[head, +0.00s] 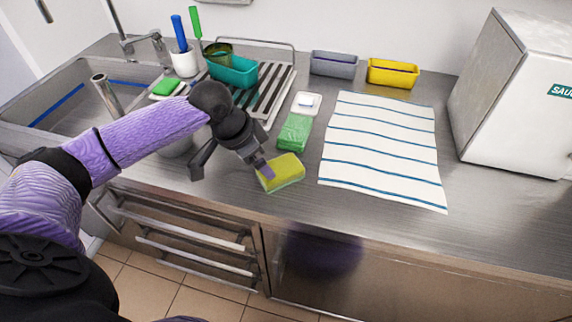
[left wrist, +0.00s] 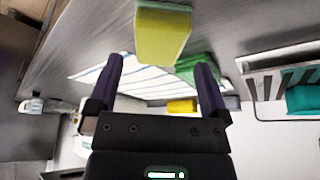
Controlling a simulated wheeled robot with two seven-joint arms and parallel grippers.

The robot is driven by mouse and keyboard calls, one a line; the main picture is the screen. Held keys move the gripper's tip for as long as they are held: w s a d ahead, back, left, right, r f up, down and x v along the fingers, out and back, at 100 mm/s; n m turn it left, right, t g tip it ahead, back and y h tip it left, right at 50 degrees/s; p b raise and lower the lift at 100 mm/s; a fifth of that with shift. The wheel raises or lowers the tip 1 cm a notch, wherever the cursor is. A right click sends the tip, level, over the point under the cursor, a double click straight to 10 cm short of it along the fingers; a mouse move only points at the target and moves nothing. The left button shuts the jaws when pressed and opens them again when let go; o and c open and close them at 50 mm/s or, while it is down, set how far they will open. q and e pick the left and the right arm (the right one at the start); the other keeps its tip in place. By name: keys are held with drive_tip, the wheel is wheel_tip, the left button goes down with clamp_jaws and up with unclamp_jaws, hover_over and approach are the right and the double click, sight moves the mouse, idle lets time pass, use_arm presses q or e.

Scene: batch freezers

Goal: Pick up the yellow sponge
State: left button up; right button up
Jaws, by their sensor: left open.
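The yellow sponge (head: 284,174) lies on the steel counter near its front edge, left of the striped towel. It has a greenish side. In the left wrist view the yellow sponge (left wrist: 163,36) is at the top, above and between the fingertips. My left gripper (head: 233,167) is open, with one finger close to or in front of the sponge's left end in the head view; I cannot tell if it touches. It also shows in the left wrist view (left wrist: 158,72) with nothing between its fingers. My right gripper is not in view.
A striped towel (head: 382,148) lies to the right. A drying rack (head: 280,90) and sink (head: 62,98) are left. A white appliance (head: 510,100) stands right.

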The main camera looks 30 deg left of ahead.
sight(280, 172)
use_arm(q)
drive_tip(key=b+x, duration=0.2)
drive_tip(key=x, duration=0.4)
drive_tip(key=shift+w+f, duration=0.2)
drive_tip(key=shift+w, duration=0.05)
drive_tip(key=shift+w+d+f, duration=0.1)
drive_tip(key=shift+f, duration=0.15)
drive_tip(key=shift+r, duration=0.1)
